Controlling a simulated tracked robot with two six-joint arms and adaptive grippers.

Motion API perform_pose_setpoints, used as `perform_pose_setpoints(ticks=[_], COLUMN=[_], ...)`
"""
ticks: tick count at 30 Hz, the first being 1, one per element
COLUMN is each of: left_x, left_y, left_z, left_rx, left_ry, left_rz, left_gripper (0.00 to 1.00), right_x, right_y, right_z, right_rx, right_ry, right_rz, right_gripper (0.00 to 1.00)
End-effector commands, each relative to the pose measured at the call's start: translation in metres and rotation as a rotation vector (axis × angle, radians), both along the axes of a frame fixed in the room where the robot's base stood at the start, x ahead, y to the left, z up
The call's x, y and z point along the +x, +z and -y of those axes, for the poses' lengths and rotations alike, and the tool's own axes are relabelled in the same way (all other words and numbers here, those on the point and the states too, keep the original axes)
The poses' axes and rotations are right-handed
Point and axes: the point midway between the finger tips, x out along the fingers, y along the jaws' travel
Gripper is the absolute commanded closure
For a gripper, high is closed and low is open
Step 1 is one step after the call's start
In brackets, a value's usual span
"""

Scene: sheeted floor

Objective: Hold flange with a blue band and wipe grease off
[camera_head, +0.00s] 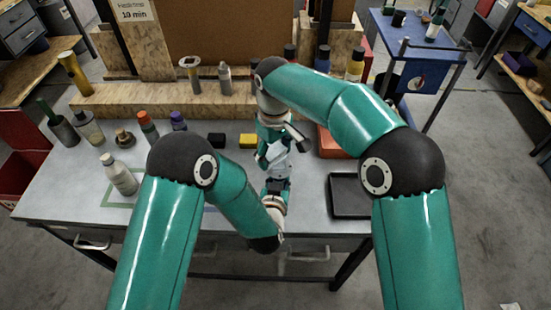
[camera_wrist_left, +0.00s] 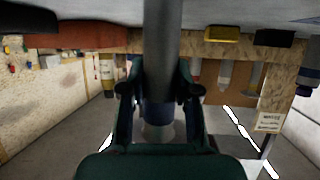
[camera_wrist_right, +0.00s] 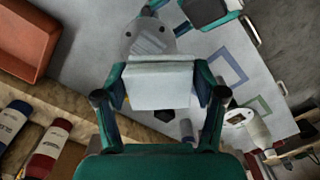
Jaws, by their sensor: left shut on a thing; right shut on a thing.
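The flange shows in the left wrist view as a grey pipe (camera_wrist_left: 161,45) with a dark blue band (camera_wrist_left: 158,112). My left gripper (camera_wrist_left: 158,92) is shut around it near the band. In the right wrist view the round grey flange face (camera_wrist_right: 146,38) with dark holes lies just beyond a folded white cloth (camera_wrist_right: 158,85). My right gripper (camera_wrist_right: 160,97) is shut on the cloth. The cloth overlaps the flange's lower edge in that view; I cannot tell if they touch. In the head view both grippers meet above the bench's middle, and the arms partly hide the held things.
The grey bench (camera_head: 316,185) carries a black tray (camera_head: 349,196) at right and an orange bin (camera_head: 333,141) behind it. A yellow block (camera_head: 248,141) and black block (camera_head: 216,140) lie left of the grippers. Several bottles stand at left. A wooden shelf (camera_head: 150,98) runs along the back.

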Motion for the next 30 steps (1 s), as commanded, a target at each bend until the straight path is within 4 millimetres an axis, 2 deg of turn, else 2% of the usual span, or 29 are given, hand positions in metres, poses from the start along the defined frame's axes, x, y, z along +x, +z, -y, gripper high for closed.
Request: perform_pose_setpoints(ticks=[12,29,30], left_x=[0.000,0.000,0.001], left_y=[0.000,0.000,0.001], left_z=[0.000,0.000,0.000], left_rx=[0.000,0.000,-0.001], left_ry=[0.000,0.000,0.000], left_rz=[0.001,0.001,0.003], left_gripper=[1.00,1.00,0.68], right_x=[0.000,0.000,0.000], right_y=[0.037,0.041,0.041], right_z=[0.000,0.000,0.000], right_rx=[0.002,0.001,0.001], right_ry=[0.000,0.000,0.000], right_rz=[0.002,0.001,0.001], right_gripper=[0.68,0.68,0.68])
